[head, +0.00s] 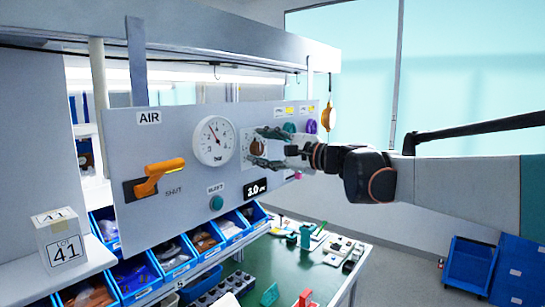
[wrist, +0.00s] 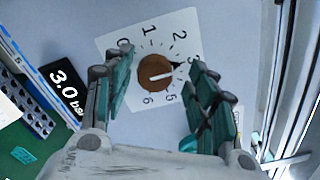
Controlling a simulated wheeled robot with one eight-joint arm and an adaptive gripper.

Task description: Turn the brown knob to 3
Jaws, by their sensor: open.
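The brown knob (wrist: 155,73) sits on a white dial plate (wrist: 126,27) with numbers around it, in the middle of the wrist view. Its white pointer line aims right, towards the side where the 3 is printed; the 4 is hidden by a finger. In the head view the knob (head: 257,147) shows partly between the fingers. My gripper (wrist: 161,66) is open, with one finger on each side of the knob and gaps showing. In the head view my gripper (head: 270,147) reaches in from the right. Contact cannot be told.
A display (head: 255,189) reads 3.0. The panel also carries a gauge (head: 214,141), an orange lever handle (head: 158,177) and a teal button (head: 216,203). Blue bins (head: 180,260) and a green bench lie below. An orange item (head: 329,117) hangs at the panel's right.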

